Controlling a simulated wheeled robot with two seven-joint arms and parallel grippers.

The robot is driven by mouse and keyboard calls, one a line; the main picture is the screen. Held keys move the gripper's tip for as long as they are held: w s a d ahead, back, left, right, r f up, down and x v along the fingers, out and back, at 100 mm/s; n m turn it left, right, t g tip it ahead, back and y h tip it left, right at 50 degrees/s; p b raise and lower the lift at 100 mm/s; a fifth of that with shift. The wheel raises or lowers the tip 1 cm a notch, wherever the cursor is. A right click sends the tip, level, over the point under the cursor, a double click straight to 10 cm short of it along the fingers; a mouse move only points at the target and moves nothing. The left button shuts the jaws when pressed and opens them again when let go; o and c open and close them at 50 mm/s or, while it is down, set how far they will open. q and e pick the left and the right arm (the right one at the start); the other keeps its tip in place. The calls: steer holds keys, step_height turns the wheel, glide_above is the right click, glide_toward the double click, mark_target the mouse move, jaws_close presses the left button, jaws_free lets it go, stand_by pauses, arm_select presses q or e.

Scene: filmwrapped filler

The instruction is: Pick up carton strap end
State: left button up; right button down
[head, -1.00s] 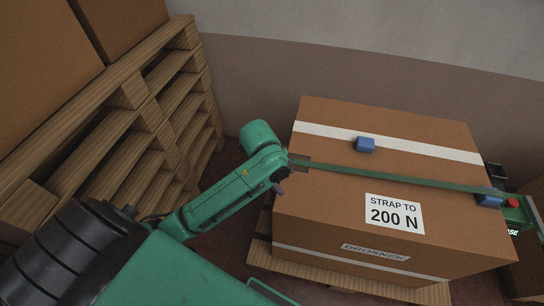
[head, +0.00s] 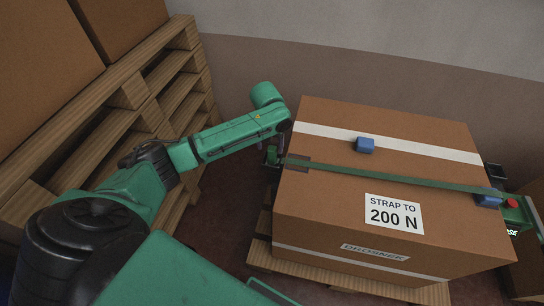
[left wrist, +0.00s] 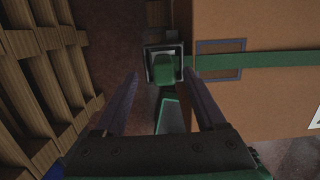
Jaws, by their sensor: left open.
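The carton (head: 375,150) is a large brown box with a "STRAP TO 200 N" label. A green strap (head: 395,175) lies across its top, over a dark patch at the left edge. The strap's green end (head: 272,154) shows just left of the carton; in the left wrist view the green end piece (left wrist: 165,72) sits in a square grey frame. My left gripper (head: 276,142) is beside the carton's left edge. In the left wrist view its two fingers (left wrist: 160,78) are apart, with the end piece between and just beyond their tips. My right gripper is not in view.
The carton stands on a wooden pallet (head: 345,284). Stacked pallets (head: 150,110) with large boxes rise at the left. A blue block (head: 365,145) lies on the carton. A green device (head: 516,212) with a red button is at its right side. A wall stands behind.

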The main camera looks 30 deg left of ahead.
mark_target(272, 156)
arm_select(q)
steer(key=f, duration=0.4)
steer(key=shift+w+d, duration=0.25)
steer(key=shift+w, duration=0.05)
jaws_close()
